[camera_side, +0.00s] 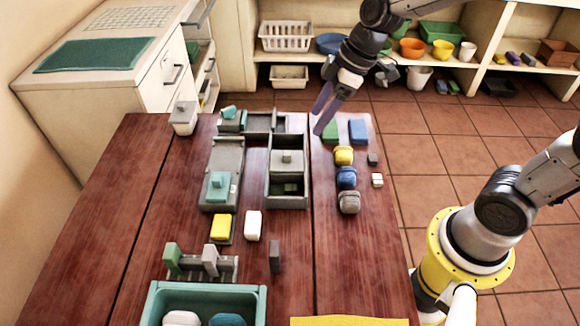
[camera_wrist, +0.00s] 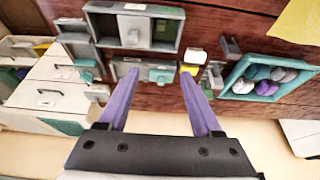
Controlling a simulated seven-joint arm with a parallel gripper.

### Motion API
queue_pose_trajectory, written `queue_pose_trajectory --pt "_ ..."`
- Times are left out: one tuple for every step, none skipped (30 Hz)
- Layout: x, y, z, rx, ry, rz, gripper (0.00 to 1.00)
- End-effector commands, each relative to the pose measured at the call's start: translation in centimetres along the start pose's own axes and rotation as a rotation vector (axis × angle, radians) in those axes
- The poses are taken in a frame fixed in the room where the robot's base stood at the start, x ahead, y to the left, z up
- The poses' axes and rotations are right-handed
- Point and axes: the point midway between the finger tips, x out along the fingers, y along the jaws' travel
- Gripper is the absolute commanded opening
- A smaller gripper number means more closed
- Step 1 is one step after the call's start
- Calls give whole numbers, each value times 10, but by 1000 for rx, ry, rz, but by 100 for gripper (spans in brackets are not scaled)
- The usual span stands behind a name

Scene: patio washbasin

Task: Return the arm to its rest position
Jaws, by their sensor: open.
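My gripper (camera_side: 321,116) has two purple fingers and hangs tilted over the far part of the wooden table, near the green block (camera_side: 331,132) and the blue block (camera_side: 358,131). In the wrist view my gripper (camera_wrist: 160,74) shows its fingers spread wide with nothing between the tips. Beyond the tips are a grey tray with a teal lidded box (camera_wrist: 160,76) and the grey divided tray (camera_wrist: 134,27). I cannot tell exactly how high the fingertips are above the table.
The table (camera_side: 105,225) holds a grey tray (camera_side: 286,202), yellow (camera_side: 343,155) and blue (camera_side: 346,177) rounded items, and a teal bin (camera_side: 205,300) at the front. A white cabinet (camera_side: 100,85) stands back left. Shelves (camera_side: 385,58) line the back.

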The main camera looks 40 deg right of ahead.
Motion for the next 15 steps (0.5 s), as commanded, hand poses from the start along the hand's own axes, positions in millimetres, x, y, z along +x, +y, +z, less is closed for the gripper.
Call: queue_pose_trajectory --pt "-6 0 -3 -5 12 11 66" --pt "-11 1 -6 -10 24 22 66" --pt "-23 0 -10 -19 45 43 66" --pt "-34 -2 -12 -30 60 61 66" --pt "-46 -4 -13 -43 75 82 66" --pt "-64 -11 -10 -57 91 111 66" --pt "-78 -17 -7 -55 102 134 66" --pt "-92 -25 -1 -42 111 157 66" --pt "-110 -36 10 -12 121 188 66" --pt "-121 -45 21 21 126 209 66" --pt "-131 -53 32 61 131 230 66" --pt "-140 -64 48 121 136 255 66" --pt "-145 -71 59 169 137 271 66" --pt "-149 -77 70 218 138 287 66" --pt "-151 -85 85 285 136 302 66"
